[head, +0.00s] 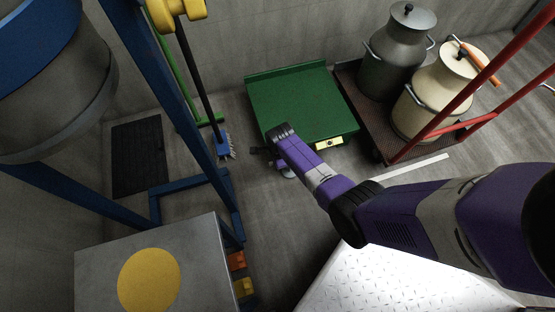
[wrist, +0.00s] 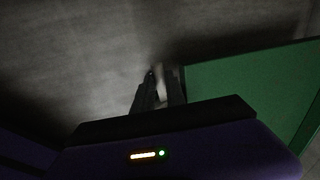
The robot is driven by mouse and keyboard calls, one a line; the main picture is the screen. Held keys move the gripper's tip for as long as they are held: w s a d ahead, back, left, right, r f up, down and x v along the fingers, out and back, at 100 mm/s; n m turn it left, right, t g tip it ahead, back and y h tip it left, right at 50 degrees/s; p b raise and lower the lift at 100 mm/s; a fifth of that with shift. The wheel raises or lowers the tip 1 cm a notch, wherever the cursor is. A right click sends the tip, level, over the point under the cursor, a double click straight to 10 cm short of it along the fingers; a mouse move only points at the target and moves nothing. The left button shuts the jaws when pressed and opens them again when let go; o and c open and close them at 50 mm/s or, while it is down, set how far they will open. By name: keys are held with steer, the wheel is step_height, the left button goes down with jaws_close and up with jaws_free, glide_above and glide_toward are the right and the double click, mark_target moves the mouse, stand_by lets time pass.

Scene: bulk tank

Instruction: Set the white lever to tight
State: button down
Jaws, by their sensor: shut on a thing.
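My gripper (head: 260,151) reaches down beside the left edge of the green platform (head: 300,100) in the head view. In the wrist view, my two dark fingers (wrist: 158,88) are closed around a small pale piece (wrist: 159,70), which looks like the white lever. Only a little of it shows between the fingers. The rest of it is hidden by my gripper and the dim light, so I cannot tell its setting. In the head view my arm and gripper hide the lever.
A blue frame (head: 150,95) and a blue-headed brush (head: 222,147) stand to the left. A grey-topped table (head: 95,275) with a yellow disc is at lower left. A red-railed cart (head: 375,130) with two milk cans is at right. Some floor between is clear.

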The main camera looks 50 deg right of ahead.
steer(key=shift+w+d+m, duration=0.1)
steer(key=shift+w+m, duration=0.1)
steer(key=shift+m, duration=0.2)
stand_by(0.3)
steer(key=c, duration=1.4)
jaws_free()
steer(key=shift+o, duration=0.2)
step_height(320, 180, up, 8)
steer(key=s+p, duration=0.1)
steer(key=p, duration=0.3)
steer(key=shift+a+f+p, duration=0.2)
steer(key=shift+a+p, duration=0.15)
steer(key=shift+p, duration=0.05)
